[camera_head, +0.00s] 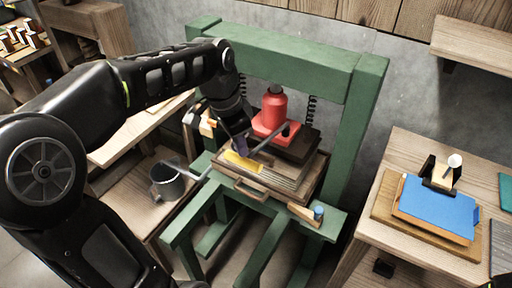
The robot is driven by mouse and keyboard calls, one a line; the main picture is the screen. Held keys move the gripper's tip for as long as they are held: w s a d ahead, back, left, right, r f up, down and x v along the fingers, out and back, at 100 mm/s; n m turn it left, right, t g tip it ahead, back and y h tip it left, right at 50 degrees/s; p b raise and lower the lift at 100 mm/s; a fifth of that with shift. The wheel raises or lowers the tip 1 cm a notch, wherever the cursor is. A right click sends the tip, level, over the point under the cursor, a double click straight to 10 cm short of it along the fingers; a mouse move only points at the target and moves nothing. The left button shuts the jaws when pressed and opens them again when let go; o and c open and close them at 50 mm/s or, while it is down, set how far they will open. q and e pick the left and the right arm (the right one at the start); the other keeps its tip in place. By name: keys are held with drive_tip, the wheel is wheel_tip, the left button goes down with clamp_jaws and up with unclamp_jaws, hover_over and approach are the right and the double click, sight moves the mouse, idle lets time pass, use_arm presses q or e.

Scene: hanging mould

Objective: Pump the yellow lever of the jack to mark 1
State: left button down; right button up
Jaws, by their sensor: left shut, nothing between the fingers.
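A red jack (274,108) stands in the middle of a green press frame (366,100), on a dark plate. A grey rod slants down and left from the jack's base. A yellow piece (242,162), which looks like the lever's grip, shows near the rod's lower end; the exact join is hard to see. My left gripper (241,148) reaches in from the left. Its fingers are shut and empty, just above the yellow piece. I cannot tell whether they touch it. No numbered mark can be read. My right gripper is not in view.
Below the jack, a wooden tray with a handle (252,191) sits in the frame. A grey mug (166,182) stands on the bench at left. A wooden table at right holds a blue sheet (437,208) on a board. The frame's posts and springs surround the jack.

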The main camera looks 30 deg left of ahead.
use_arm(q)
drive_tip(key=shift+f, duration=0.15)
wheel_tip(320, 180, down, 15)
drive_tip(key=b, duration=1.2)
wheel_tip(320, 180, up, 13)
drive_tip(key=p, duration=1)
drive_tip(key=shift+f, duration=0.1)
drive_tip(key=shift+r+p, duration=0.25)
drive_tip(key=shift+p, duration=0.15)
drive_tip(key=shift+f, duration=0.1)
